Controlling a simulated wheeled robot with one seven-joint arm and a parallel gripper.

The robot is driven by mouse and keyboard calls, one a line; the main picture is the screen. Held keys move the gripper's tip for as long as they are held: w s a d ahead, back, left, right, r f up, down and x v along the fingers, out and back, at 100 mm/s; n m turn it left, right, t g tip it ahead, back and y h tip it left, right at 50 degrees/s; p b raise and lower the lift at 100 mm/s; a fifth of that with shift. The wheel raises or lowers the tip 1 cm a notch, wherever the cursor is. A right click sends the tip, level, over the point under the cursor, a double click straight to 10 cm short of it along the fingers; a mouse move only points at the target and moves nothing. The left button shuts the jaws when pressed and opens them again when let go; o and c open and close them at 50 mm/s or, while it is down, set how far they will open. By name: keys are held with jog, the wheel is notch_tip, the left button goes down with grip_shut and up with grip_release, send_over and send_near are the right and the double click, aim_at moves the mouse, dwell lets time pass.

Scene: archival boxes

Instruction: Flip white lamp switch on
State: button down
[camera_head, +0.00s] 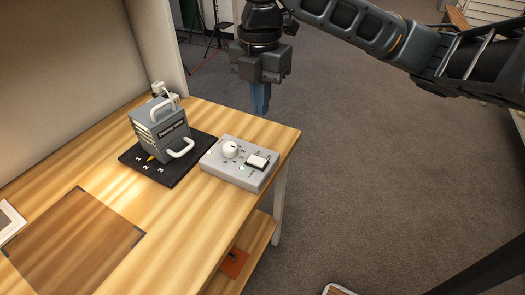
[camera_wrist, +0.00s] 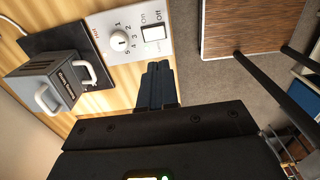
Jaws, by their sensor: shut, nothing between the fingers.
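A grey control box (camera_head: 240,163) lies on the wooden table near its right corner. It carries a white rocker switch (camera_head: 257,162) and a round white knob (camera_head: 230,149). A small green light shows on the box in the head view. My gripper (camera_head: 261,108) points down, shut and empty, above and behind the box. In the wrist view its fingers (camera_wrist: 157,72) are together near the box's edge, apart from the switch.
A grey device with white handles (camera_head: 162,130) stands on a black numbered mat (camera_head: 140,166) left of the box. A brown mat (camera_head: 75,240) lies at the table's front. Carpeted floor (camera_head: 370,170) is open to the right.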

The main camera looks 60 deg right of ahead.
aim_at(255, 160)
notch_tip(255, 160, down, 14)
jog(key=shift+a, duration=0.1)
dwell(0.6)
jog(key=shift+s+f+t+b, duration=0.1)
jog(key=shift+f+t+b, duration=0.2)
jog(key=shift+f+b, duration=0.45)
jog(key=shift+r, duration=0.55)
jog(key=shift+f, duration=0.1)
jog(key=shift+w+p, duration=0.3)
jog(key=shift+w, duration=0.5)
